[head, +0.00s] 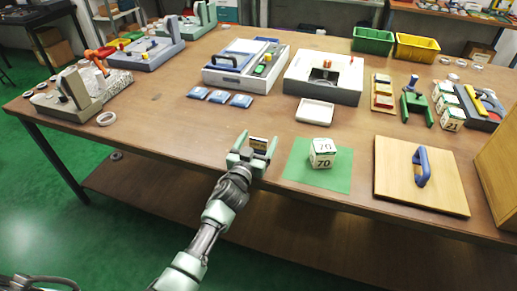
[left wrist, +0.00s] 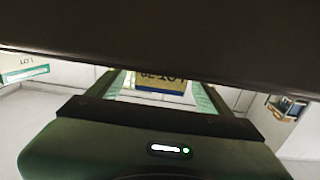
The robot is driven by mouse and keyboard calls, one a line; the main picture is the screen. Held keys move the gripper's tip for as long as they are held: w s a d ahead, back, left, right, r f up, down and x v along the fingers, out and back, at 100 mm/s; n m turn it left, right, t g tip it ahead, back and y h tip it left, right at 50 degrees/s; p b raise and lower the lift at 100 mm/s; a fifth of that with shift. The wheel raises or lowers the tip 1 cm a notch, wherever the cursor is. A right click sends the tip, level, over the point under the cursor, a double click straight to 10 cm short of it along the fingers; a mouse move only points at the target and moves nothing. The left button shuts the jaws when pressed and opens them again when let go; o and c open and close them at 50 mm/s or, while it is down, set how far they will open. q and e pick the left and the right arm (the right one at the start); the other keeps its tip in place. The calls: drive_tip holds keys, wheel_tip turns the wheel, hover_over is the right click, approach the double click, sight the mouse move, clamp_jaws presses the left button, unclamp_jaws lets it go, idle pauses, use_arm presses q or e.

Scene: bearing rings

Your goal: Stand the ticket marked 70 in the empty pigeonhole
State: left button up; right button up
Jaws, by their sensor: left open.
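My left gripper (head: 256,148) is open near the table's front edge, left of the green mat. A small card with a yellowish face and dark part (head: 258,144) shows between its fingers. In the left wrist view, a tan card with a blue edge (left wrist: 160,82) and partly cut-off upside-down lettering lies between the open fingers (left wrist: 160,92). Its number cannot be read surely. A white block marked 70 (head: 322,155) stands upright on the green mat (head: 300,175). No empty pigeonhole can be made out. My right gripper is not in view.
A wooden board with a blue handle (head: 395,175) lies right of the mat, beside a tall wooden box (head: 497,150). A white tray (head: 315,111) and blue packets (head: 220,97) lie behind. The table's front left is mostly clear.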

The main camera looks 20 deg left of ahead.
use_arm(q)
drive_tip(key=c, duration=1.6)
drive_tip(key=shift+r, duration=0.15)
drive_tip(key=shift+c, duration=0.2)
